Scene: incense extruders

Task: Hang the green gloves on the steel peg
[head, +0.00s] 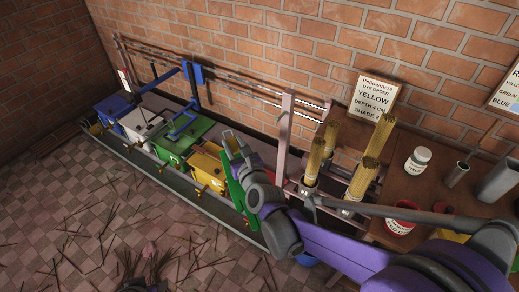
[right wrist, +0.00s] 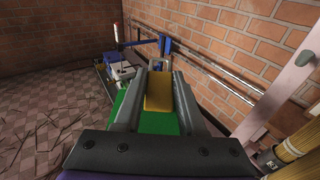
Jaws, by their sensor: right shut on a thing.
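My right gripper (head: 233,147) is shut on the green gloves and holds them up in front of the row of machines. In the head view the green gloves (head: 234,187) show as a flat green strip hanging along the gripper's lower left side. In the right wrist view the gloves (right wrist: 157,123) show as green cloth between and beside the fingers (right wrist: 158,90). Most of the gloves are hidden by the gripper. I cannot pick out the steel peg for certain.
Blue, white, green (head: 184,140) and yellow (head: 207,167) machines stand in a row along the brick wall, with steel rails behind. A pale upright post (head: 285,125) stands right of the gripper. Incense bundles (head: 363,178) and a white jar (head: 418,160) are at right. Sticks litter the floor.

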